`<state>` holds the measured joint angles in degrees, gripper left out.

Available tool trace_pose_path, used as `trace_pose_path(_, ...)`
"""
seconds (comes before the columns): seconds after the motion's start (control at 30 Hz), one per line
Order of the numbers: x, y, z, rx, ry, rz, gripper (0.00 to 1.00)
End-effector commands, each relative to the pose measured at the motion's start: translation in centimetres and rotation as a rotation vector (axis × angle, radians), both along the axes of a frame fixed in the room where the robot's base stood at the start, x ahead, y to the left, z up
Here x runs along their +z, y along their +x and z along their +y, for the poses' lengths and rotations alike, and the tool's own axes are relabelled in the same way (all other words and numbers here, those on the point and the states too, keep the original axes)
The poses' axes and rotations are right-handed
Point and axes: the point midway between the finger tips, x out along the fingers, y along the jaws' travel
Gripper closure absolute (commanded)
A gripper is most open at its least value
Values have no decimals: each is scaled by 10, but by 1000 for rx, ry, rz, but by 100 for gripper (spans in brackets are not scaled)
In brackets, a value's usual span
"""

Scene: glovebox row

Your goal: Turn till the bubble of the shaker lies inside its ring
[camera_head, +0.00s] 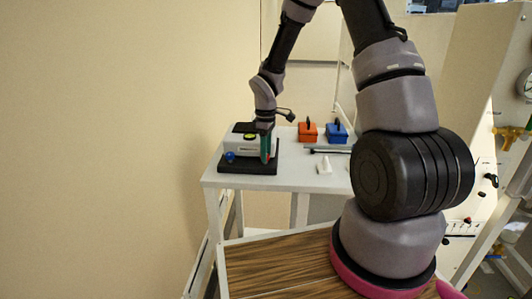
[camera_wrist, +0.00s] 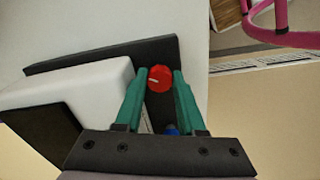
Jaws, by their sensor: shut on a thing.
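The shaker (camera_head: 238,144) is a white box on a black base at the left of the white table. Its round yellow-green bubble level (camera_head: 250,136) sits on top; the bubble and ring are too small to make out. A blue knob (camera_head: 230,156) is at its front left. My gripper (camera_head: 266,154) points down at the shaker's right front. In the wrist view, its green fingers (camera_wrist: 160,82) are shut on a red knob (camera_wrist: 159,77) with a white mark. The blue knob (camera_wrist: 171,130) shows partly, near the gripper's palm.
The white table (camera_head: 293,177) has free room right of the shaker. An orange box (camera_head: 307,134) and a blue box (camera_head: 337,134) stand farther back, with a dark bar and a small white piece before them. A plain wall (camera_head: 110,150) is at the left.

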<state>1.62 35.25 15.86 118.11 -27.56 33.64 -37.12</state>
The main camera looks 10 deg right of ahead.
Motion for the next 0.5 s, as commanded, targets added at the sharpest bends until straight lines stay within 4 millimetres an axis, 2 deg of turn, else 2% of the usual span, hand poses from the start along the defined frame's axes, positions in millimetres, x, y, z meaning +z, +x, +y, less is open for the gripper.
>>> trace_pose_path(0.4, 1, 1, 0, 6, 1, -3, 100)
trace_pose_path(0.43, 1, 1, 0, 5, 1, -3, 54)
trace_pose_path(0.5, 1, 1, 0, 5, 1, -3, 31)
